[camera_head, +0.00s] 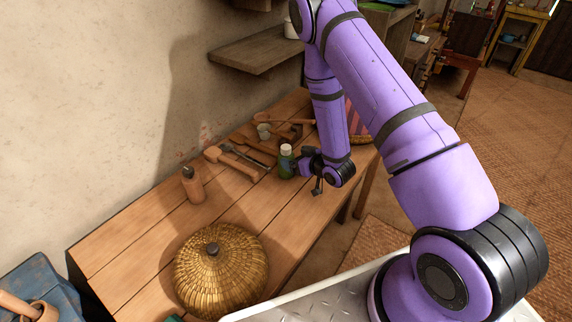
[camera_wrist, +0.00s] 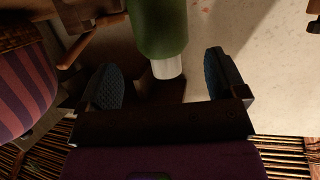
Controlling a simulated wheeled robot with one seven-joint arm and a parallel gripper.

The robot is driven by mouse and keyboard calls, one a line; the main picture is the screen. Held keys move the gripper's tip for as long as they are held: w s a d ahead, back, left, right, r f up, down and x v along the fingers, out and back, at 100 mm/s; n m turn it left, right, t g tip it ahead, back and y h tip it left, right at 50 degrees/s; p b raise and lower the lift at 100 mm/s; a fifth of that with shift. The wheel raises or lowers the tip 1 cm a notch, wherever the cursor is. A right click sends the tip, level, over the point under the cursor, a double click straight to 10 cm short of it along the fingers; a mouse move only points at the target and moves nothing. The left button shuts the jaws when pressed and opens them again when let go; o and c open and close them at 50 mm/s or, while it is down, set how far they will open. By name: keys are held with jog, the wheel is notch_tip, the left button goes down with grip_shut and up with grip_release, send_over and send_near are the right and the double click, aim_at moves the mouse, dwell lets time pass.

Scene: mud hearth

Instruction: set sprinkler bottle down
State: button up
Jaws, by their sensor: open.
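The sprinkler bottle (camera_head: 286,165) is green with a pale cap and stands upright on the wooden table, just left of my gripper (camera_head: 304,164). In the wrist view, the green bottle (camera_wrist: 158,28) shows at the top with its white cap towards my gripper (camera_wrist: 165,82). The two dark fingers are wide apart on either side of the cap, with visible gaps, and hold nothing. The bottle's base is cut off in the wrist view, and the fingertips are small in the head view.
A woven lidded basket (camera_head: 222,270) sits at the table's near end. A brown bottle (camera_head: 193,187) stands near the wall. Several wooden utensils (camera_head: 232,163) lie behind the green bottle. A striped basket (camera_wrist: 22,85) is close beside my gripper. A wooden shelf (camera_head: 258,50) juts from the wall.

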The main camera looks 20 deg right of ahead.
aim_at(290, 155)
jog(key=shift+a+x, duration=0.1)
jog(key=shift+x, duration=1.2)
jog(key=shift+a+x, duration=0.15)
jog(key=shift+x, duration=1.15)
jog(key=shift+r, duration=0.1)
jog(key=c, duration=1.1)
jog(key=shift+c, duration=0.2)
jog(key=shift+r, duration=0.1)
